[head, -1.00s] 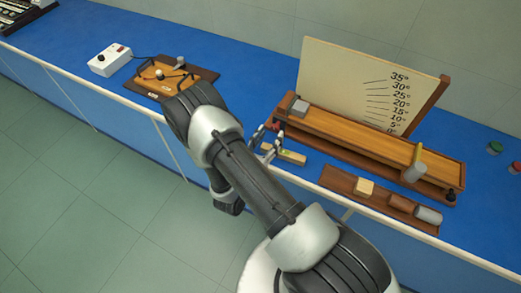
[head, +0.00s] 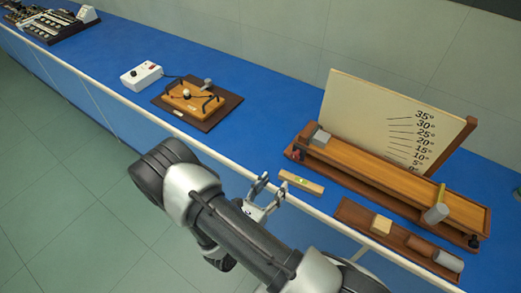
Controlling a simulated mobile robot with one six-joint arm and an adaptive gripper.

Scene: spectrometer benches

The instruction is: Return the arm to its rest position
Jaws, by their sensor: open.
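My gripper (head: 264,191) shows in the head view beyond my dark and white forearm. Its grey fingers are spread apart with nothing between them. It is at the front edge of the blue bench (head: 255,110), left of a small wooden level (head: 301,182) and apart from it. My arm (head: 235,230) is bent across the lower middle of the view, in front of the bench.
An inclined wooden track (head: 400,185) with an angle board (head: 390,115) stands at right. A wooden tray (head: 355,214) with blocks lies before it. A wooden apparatus (head: 197,104) and a white box (head: 142,76) stand further left. Green floor (head: 60,190) is clear.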

